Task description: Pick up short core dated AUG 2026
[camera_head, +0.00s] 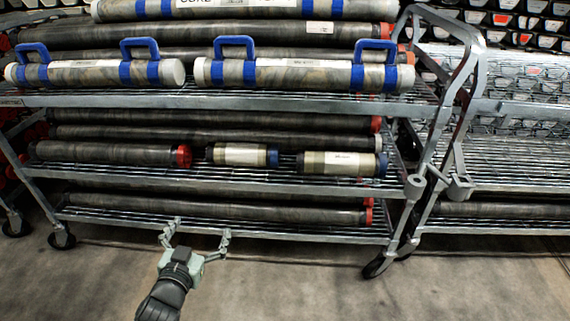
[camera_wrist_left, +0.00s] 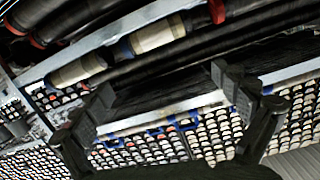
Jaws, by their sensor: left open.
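Two short cores with cream labels and blue end caps lie on the cart's middle shelf in the head view: a left one (camera_head: 241,154) and a right one (camera_head: 342,163). The dates on their labels are too small to read. The wrist view is tilted and shows two pale-labelled short cores, one at the left (camera_wrist_left: 80,70) and one higher up (camera_wrist_left: 157,35). My left gripper (camera_head: 197,236) is open and empty, in front of and below the middle shelf. Its spread fingers also show in the wrist view (camera_wrist_left: 165,105). My right gripper is not in view.
The wire-shelf cart (camera_head: 215,187) carries long dark cores, one red-capped (camera_head: 110,153) left of the short cores. Blue-handled cores (camera_head: 300,75) lie on the shelf above. A metal cart frame (camera_head: 440,150) stands at the right. The floor (camera_head: 480,285) in front is clear.

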